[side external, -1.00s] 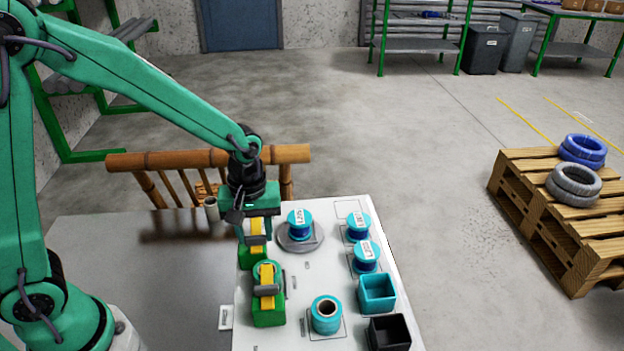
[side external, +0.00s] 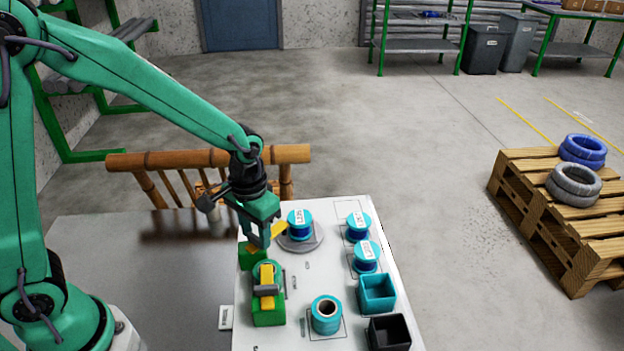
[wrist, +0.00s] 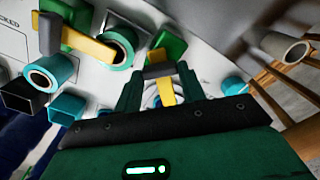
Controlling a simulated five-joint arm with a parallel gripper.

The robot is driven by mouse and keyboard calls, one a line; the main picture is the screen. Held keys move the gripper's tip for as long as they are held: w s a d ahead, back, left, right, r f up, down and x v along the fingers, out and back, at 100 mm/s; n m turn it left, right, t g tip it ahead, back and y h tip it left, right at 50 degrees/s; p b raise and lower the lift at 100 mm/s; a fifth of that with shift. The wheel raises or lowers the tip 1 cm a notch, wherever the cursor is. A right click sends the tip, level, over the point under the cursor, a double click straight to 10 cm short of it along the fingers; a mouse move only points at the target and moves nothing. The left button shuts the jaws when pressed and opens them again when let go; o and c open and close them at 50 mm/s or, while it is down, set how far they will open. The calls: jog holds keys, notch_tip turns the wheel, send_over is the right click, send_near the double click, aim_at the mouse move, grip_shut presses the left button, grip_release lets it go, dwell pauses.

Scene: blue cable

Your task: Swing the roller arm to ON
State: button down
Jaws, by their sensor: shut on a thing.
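The far roller arm is a yellow lever (side external: 279,229) on a green block (side external: 251,257). In the side view its yellow end sticks out to the right of my gripper (side external: 257,239), which hides the rest. In the wrist view, my gripper (wrist: 160,80) is shut on this roller arm (wrist: 166,92), with its grey roller (wrist: 158,71) between the fingers. A second yellow lever (side external: 266,273) with a grey roller (side external: 267,290) sits on a nearer green block (side external: 268,313); my gripper is apart from it. No ON mark is readable.
A blue spool (side external: 300,224) stands on a grey disc (side external: 300,244) close right of my gripper. Two more spools (side external: 358,227) (side external: 366,257), a teal bin (side external: 377,292), a black bin (side external: 389,332) and a teal hollow spool (side external: 326,315) stand on the white board (side external: 300,330).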

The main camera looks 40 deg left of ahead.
jog(key=shift+m, duration=0.7)
jog(key=c, duration=0.8)
grip_release()
jog(key=shift+c, duration=0.2)
jog(key=shift+r, duration=0.1)
notch_tip(320, 180, up, 7)
jog(key=shift+f, duration=0.1)
jog(key=shift+r, duration=0.45)
